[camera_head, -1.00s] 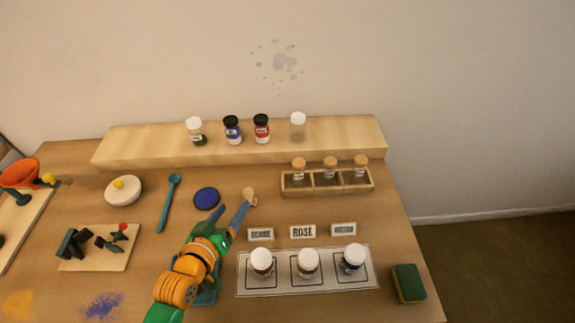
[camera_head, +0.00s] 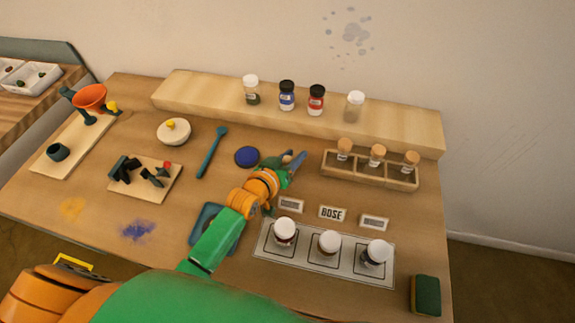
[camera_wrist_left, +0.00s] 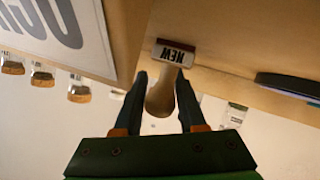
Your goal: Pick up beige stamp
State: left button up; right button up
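The beige stamp (camera_wrist_left: 161,94) shows in the left wrist view, with a pale rounded handle and a small block labelled "NEW" that reads upside down. My left gripper (camera_wrist_left: 161,76) has one finger on each side of the handle; I see a narrow gap on the right side, and contact on the left is unclear. In the head view my left gripper (camera_head: 284,160) is beside the blue disc, its fingers spread. The gripper largely hides the stamp there. My right gripper is out of view.
The dark blue disc (camera_head: 246,156) lies left of the gripper. A wooden rack (camera_head: 370,170) with corked vials stands to the right. Small label plates (camera_head: 332,213) and a mat (camera_head: 263,246) with white-capped jars lie in front. A raised shelf (camera_head: 210,92) runs behind.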

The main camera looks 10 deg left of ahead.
pick_arm(q)
grip_shut()
jog(key=shift+r, duration=0.25)
notch_tip(320, 180, up, 3)
jog(key=shift+w+f, duration=0.1)
jog(key=s+r, duration=0.1)
jog(key=s+a+r+p, duration=0.1)
jog(key=r, duration=0.1)
jog(key=s+a+r, duration=0.1)
jog(key=shift+s+r, duration=0.1)
jog(key=shift+r, duration=0.2)
jog(key=s+a+r, duration=0.5)
jog(key=s+a, duration=0.1)
jog(key=s, duration=0.2)
jog(key=shift+s, duration=0.25)
